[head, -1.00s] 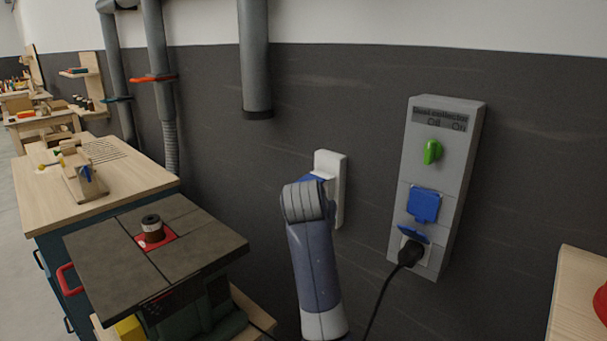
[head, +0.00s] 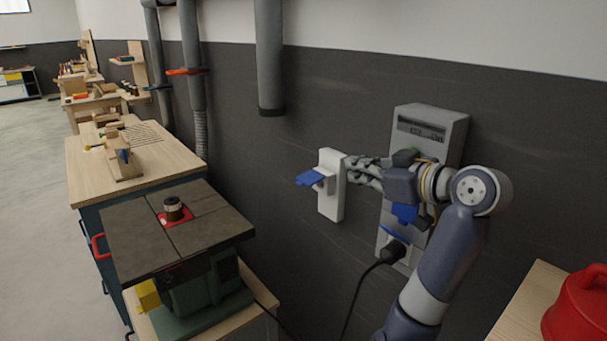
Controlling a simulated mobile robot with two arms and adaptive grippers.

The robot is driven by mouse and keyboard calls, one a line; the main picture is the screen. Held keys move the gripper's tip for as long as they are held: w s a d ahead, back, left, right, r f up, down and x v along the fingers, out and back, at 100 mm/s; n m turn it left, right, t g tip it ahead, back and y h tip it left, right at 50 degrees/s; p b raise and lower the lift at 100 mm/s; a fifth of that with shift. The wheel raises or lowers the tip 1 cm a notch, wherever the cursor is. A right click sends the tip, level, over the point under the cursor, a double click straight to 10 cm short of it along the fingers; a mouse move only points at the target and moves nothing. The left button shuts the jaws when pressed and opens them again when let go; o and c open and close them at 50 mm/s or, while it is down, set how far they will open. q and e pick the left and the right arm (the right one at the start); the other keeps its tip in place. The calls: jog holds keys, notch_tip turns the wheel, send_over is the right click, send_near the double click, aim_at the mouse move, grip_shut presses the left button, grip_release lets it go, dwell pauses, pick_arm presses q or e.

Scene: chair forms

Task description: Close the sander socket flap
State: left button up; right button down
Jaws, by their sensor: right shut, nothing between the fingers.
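A white wall socket (head: 330,205) is on the dark wall, with a blue flap (head: 312,178) that stands open, sticking out to the left. My right gripper (head: 354,168) is shut and empty. Its fingertips are at the right edge of the white socket, on the side away from the flap; I cannot tell whether they touch it. My right arm comes up from the lower right. A green spindle sander (head: 205,290) with a dark table top stands at the lower left. My left gripper is not in view.
A grey dust collector box (head: 432,116) is behind my right gripper, with a blue flap (head: 405,213) and a black plug (head: 392,252). A red container (head: 580,305) sits on a wooden surface (head: 520,300) at the lower right.

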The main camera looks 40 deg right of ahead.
jog(key=p, duration=0.4)
send_over(304, 175)
jog(key=s+a, duration=0.4)
notch_tip(304, 175, down, 5)
jog(key=f, duration=0.2)
jog(key=d+f+p, duration=0.1)
jog(key=shift+s+f, duration=0.3)
jog(key=shift+s, duration=0.05)
jog(key=shift+a, duration=0.1)
